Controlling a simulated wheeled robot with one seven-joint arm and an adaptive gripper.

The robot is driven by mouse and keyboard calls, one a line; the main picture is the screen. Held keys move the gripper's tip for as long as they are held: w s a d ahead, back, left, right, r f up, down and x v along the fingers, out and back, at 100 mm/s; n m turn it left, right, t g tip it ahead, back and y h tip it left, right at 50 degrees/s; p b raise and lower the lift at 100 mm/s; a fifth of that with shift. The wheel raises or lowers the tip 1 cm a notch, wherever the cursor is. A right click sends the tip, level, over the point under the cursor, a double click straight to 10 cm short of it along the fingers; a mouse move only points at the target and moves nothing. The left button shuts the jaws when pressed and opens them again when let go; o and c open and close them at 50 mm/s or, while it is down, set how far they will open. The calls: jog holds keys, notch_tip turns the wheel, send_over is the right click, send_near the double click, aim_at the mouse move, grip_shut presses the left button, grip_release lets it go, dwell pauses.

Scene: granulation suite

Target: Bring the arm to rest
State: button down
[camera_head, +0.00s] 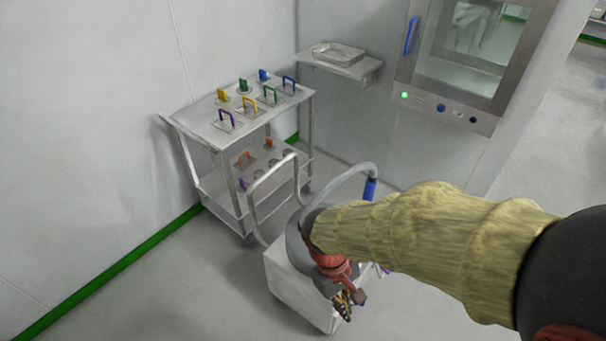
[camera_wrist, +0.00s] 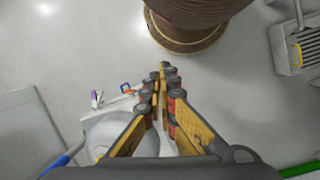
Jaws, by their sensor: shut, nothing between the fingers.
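My arm, in a yellowish sleeve, reaches in from the right in the head view. My gripper (camera_head: 346,303) hangs at its end, pointing down, in front of a small steel cart. In the wrist view the yellow-and-black fingers of my gripper (camera_wrist: 164,72) come together at their tips with nothing between them. The arm hides part of the small cart.
The small steel cart (camera_head: 292,292) carries a rounded grey vessel and a blue-gripped hose (camera_head: 370,188). Behind stands a two-level trolley (camera_head: 205,117) with several coloured handles. A wall shelf (camera_head: 355,68) holds a tray. Floor at the lower left is clear.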

jog(key=d+r+m+t+y, duration=0.1)
jog(key=d+r+m+t, duration=0.1)
jog(key=r, duration=0.5)
jog(key=s+d+r+m+t, duration=0.1)
jog(key=d+r+m+t, duration=0.1)
jog(key=r, duration=0.5)
jog(key=d+r+m+t+y, duration=0.1)
jog(key=d+r+m+t, duration=0.1)
jog(key=d+r, duration=0.3)
notch_tip(320, 180, up, 2)
jog(key=shift+s+r+t+y+p, duration=0.2)
jog(key=shift+t+y+p, duration=0.15)
jog(key=shift+t, duration=0.35)
